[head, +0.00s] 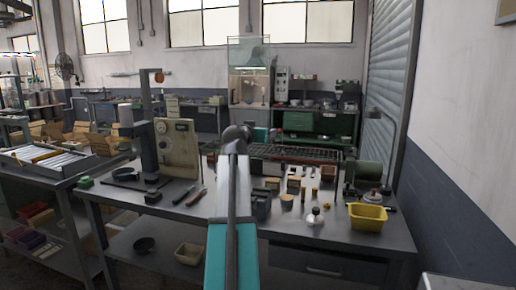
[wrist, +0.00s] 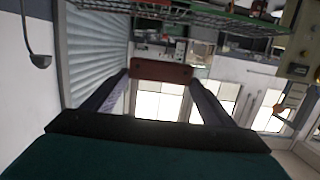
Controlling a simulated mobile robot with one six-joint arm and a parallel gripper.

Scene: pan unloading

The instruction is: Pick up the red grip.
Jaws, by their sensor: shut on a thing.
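The red grip (wrist: 162,71) shows in the wrist view as a dull reddish-brown bar lying crosswise between the fingertips. My gripper (wrist: 160,78) is shut on it, with one finger at each end. The grip is held up, clear of the bench; the wrist view looks past it to windows and a shutter, upside down. In the head view my own arm rises through the middle and hides the gripper and the held grip.
The workbench (head: 335,239) carries a yellow bin (head: 368,218), a silver round-topped object (head: 315,217) and several small blocks right of my arm. A tray table (head: 60,165) is far left.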

